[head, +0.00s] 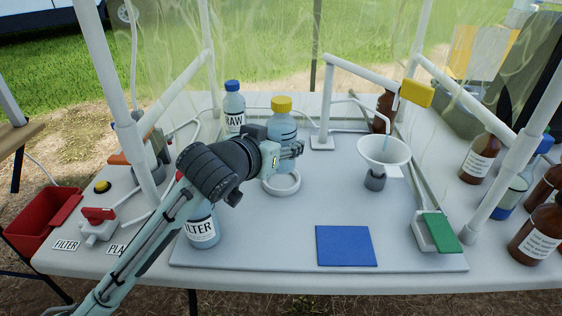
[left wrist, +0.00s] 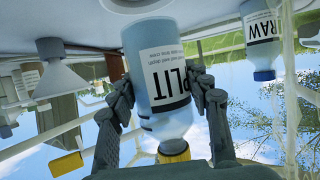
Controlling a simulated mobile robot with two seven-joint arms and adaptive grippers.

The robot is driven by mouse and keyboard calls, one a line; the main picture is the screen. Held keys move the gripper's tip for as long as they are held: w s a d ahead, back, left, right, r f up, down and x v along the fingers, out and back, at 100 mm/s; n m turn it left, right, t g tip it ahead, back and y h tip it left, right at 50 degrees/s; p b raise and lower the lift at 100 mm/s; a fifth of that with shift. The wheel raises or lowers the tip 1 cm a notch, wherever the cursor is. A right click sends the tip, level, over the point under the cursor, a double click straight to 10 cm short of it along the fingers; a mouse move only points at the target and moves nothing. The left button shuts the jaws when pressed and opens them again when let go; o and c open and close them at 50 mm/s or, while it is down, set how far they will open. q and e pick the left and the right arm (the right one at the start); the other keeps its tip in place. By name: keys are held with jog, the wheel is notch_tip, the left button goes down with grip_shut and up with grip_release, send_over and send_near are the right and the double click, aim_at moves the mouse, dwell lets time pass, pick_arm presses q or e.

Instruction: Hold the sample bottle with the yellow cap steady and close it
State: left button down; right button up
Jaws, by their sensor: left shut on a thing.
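My left gripper (head: 290,151) reaches in from the left and is shut on the bottle's body. In the left wrist view, which is upside down, the fingers (left wrist: 162,88) lie on both sides of the bottle (left wrist: 155,60), labelled "SPLIT", and the yellow cap (left wrist: 173,150) is at the bottom. My right gripper does not show.
A RAW bottle (head: 233,108) stands behind left, and a FILTER bottle (head: 202,228) is partly behind my left arm. A funnel (head: 384,152), white frame posts and brown bottles (head: 478,158) are to the right. A blue mat (head: 346,246) lies in front, with clear board around it.

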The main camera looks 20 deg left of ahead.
pick_arm(q)
jog(key=shift+f, duration=0.15)
notch_tip(320, 180, down, 3)
jog(key=shift+f, duration=0.45)
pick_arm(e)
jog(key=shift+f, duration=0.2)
pick_arm(q)
jog(key=c, duration=1.1)
grip_release()
jog(key=shift+f, duration=0.1)
jog(key=o, duration=0.4)
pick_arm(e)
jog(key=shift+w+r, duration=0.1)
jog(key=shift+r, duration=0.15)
